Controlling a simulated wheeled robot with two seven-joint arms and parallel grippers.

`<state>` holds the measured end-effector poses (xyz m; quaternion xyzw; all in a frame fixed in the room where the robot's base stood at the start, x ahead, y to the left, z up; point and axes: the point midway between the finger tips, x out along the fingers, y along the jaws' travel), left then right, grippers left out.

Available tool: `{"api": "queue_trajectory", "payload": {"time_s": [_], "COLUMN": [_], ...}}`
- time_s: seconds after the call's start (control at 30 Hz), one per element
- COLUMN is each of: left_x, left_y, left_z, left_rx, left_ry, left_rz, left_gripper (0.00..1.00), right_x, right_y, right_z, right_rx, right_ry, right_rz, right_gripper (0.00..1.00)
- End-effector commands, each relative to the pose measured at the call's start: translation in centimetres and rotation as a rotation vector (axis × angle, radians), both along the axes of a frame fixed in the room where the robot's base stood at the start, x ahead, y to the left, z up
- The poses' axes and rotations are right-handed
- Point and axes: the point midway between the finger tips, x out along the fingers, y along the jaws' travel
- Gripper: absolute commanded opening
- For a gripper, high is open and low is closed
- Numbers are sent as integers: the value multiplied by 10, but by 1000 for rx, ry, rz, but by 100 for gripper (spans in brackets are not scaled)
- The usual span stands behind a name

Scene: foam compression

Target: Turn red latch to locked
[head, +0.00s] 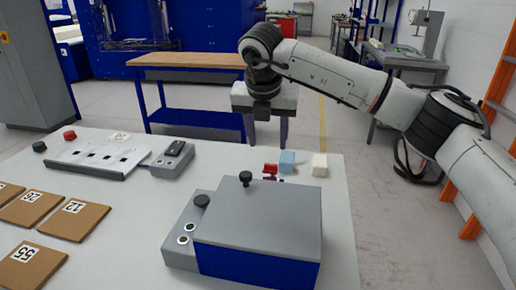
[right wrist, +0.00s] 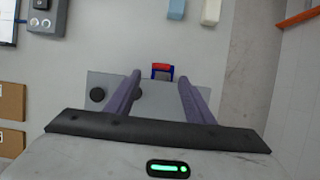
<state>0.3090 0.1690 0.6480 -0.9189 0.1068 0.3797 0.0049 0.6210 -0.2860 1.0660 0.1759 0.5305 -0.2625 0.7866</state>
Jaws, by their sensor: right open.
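A box (head: 260,225) with a grey lid and blue body stands at the front of the white table. The red latch (head: 270,169) shows at the box's far edge, partly hidden by the box; in the right wrist view it is a red and blue piece (right wrist: 162,68) at the box's edge. Its locked or unlocked state cannot be read. My right gripper (head: 267,143) points down above the far side of the box. Its two fingers (right wrist: 160,80) are spread apart and empty, with the latch between and beyond them in the wrist view. My left gripper is not in view.
A light blue block (head: 287,161) and a cream block (head: 320,165) lie just behind the box. A grey control unit (head: 175,160) and several numbered brown foam sheets (head: 74,221) lie to the left.

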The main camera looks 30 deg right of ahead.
Motion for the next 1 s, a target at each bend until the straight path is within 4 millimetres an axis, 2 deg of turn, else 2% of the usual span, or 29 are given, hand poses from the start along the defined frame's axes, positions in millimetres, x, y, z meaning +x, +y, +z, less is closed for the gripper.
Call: {"api": "queue_trajectory", "payload": {"time_s": [0.17, 0.33, 0.6, 0.77, 1.0], "left_x": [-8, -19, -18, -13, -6], "left_y": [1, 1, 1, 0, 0], "left_z": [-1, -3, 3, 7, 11], "left_rx": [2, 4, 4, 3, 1], "left_ry": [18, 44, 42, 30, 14], "left_rz": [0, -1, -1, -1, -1], "left_gripper": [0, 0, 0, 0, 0], "right_x": [5, 15, 27, 30, 30], "right_y": [-8, -15, -23, -24, -25], "right_z": [-17, -47, -84, -92, -93], "right_rx": [-6, -6, -5, -3, -3], "right_ry": [2, 3, 1, -1, -1], "right_rz": [-9, -7, -5, -3, -3], "right_gripper": [48, 48, 48, 48, 48]}}
